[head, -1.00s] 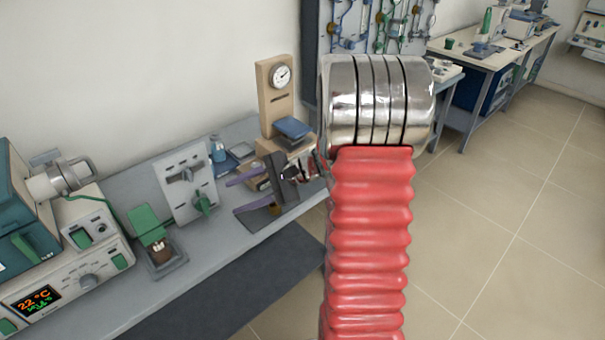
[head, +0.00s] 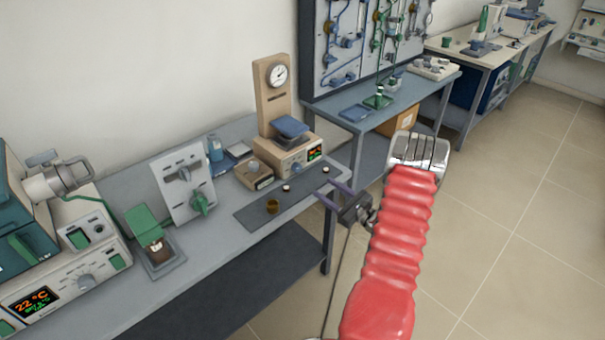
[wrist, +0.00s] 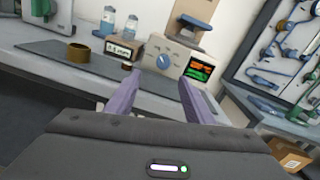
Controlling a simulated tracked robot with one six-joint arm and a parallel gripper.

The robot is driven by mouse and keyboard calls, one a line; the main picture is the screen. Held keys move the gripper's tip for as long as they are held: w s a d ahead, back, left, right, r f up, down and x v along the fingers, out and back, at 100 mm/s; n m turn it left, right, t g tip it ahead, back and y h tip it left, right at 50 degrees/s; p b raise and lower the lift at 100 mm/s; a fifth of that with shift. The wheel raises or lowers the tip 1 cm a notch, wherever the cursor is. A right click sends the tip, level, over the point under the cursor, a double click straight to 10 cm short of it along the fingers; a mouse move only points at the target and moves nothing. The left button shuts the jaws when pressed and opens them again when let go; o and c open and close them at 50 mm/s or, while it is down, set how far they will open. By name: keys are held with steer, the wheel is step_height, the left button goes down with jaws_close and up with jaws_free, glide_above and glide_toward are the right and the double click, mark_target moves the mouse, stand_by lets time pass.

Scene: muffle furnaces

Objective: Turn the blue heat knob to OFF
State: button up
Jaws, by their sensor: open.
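The blue heat knob (head: 297,167) is on the front of a beige unit (head: 283,154) with a small lit display (head: 315,152). In the wrist view the knob (wrist: 165,60) shows larger, just beyond and slightly above the gap between my fingertips. Its setting cannot be read. My gripper (head: 327,190) is open and empty, with purple fingers, near the bench's front edge, below and right of the unit. In the wrist view my gripper (wrist: 160,82) points toward the unit's front, apart from the knob.
A small labelled box (head: 254,175) stands left of the unit. A brown cup (head: 272,206) and small white-topped pieces (head: 286,187) sit on a dark mat (head: 250,216) in front. A panel with a green knob (head: 199,204) stands further left. Open floor lies right of the bench.

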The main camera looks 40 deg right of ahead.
mark_target(299, 170)
steer(key=shift+s+d+f, duration=0.2)
steer(key=shift+d+f, duration=0.1)
steer(key=shift+d, duration=0.05)
steer(key=shift+w, duration=0.15)
steer(key=w, duration=1.3)
steer(key=shift+w+a, duration=0.25)
steer(key=shift+w, duration=0.05)
steer(key=shift+c, duration=0.2)
steer(key=c, duration=0.9)
steer(key=shift+a, duration=0.25)
steer(key=shift+c, duration=0.5)
steer(key=shift+d, duration=0.15)
